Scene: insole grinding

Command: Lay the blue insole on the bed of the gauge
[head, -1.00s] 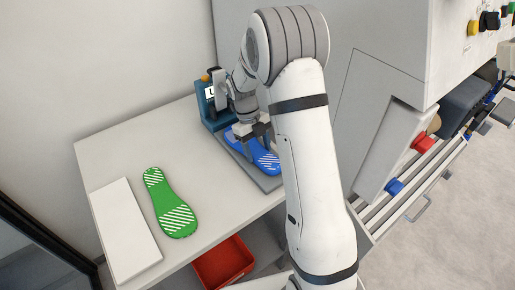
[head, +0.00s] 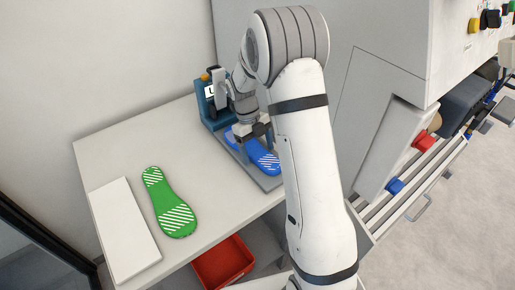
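The blue insole (head: 262,160) lies on the grey bed (head: 270,183) of the gauge (head: 212,98), with its striped end toward the front right. Its other end shows to the left of my gripper. My gripper (head: 251,135) is over the middle of the insole, pointing down, with its fingers apart and seemingly just above it. The fingers and wrist hide the insole's middle. My arm hides part of the right side of the bed.
A green insole (head: 172,205) and a white flat block (head: 124,232) lie on the table (head: 130,140) to the left. A red bin (head: 223,262) sits below the table's front edge. A large grey machine (head: 385,60) stands at right.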

